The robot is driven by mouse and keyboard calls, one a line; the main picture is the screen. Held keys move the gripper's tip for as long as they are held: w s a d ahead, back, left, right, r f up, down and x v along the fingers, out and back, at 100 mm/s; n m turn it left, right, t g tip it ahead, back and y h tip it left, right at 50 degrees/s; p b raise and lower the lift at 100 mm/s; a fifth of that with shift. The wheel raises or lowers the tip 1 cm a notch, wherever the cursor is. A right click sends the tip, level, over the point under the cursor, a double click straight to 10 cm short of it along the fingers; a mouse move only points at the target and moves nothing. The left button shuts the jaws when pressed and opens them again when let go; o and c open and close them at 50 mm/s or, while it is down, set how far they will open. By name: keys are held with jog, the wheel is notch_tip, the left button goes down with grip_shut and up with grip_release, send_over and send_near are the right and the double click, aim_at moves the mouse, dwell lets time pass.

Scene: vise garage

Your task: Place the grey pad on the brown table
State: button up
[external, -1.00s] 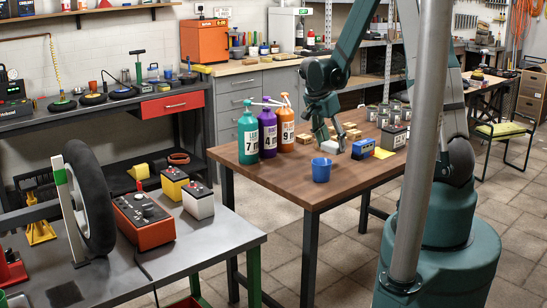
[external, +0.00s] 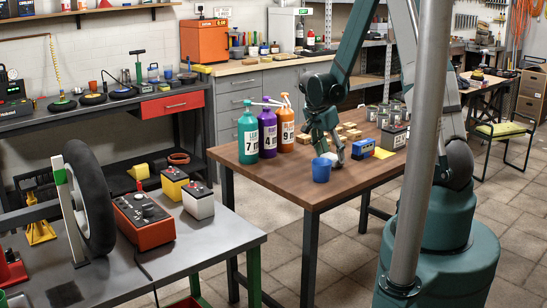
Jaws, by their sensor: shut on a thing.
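My gripper (external: 329,153) is low over the brown table (external: 275,187), just behind the blue cup (external: 321,170). It is shut on a small pale grey piece, which looks like the grey pad (external: 331,157). The cup and the fingers hide part of the pad. I cannot tell whether the pad touches the tabletop.
Teal, purple and orange bottles (external: 267,132) stand left of my gripper. Wooden blocks (external: 350,132) lie behind it. A blue and yellow box (external: 363,148) and a dark battery (external: 394,137) stand to the right. The table's front left is clear.

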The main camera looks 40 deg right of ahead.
jog(key=shift+f, duration=0.25)
jog(key=shift+f, duration=0.15)
jog(key=o, duration=0.8)
jog(key=shift+p+v, duration=1)
jog(key=shift+v, duration=5.15)
